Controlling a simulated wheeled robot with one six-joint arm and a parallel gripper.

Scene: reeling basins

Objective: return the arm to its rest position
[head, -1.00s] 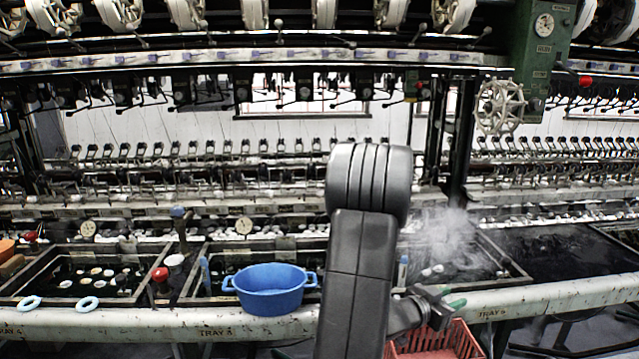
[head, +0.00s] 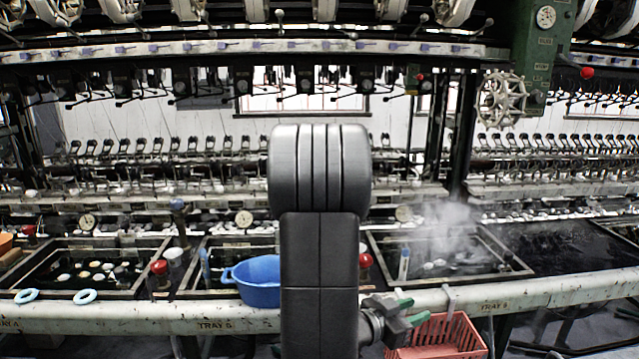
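My arm (head: 320,250) stands upright in the middle of the head view, its thick grey elbow at the top. My gripper (head: 411,311) shows low, just right of the arm, with two green-tipped fingers apart and nothing seen between them. It is in front of the tray rail, by the upper left of the red basket (head: 440,336). I cannot tell whether it touches the basket.
A blue tub (head: 256,283) on the rail (head: 130,316) is partly hidden behind my arm. Water basins (head: 450,262) line the machine, one steaming. A green gearbox with a handwheel (head: 502,99) is at upper right.

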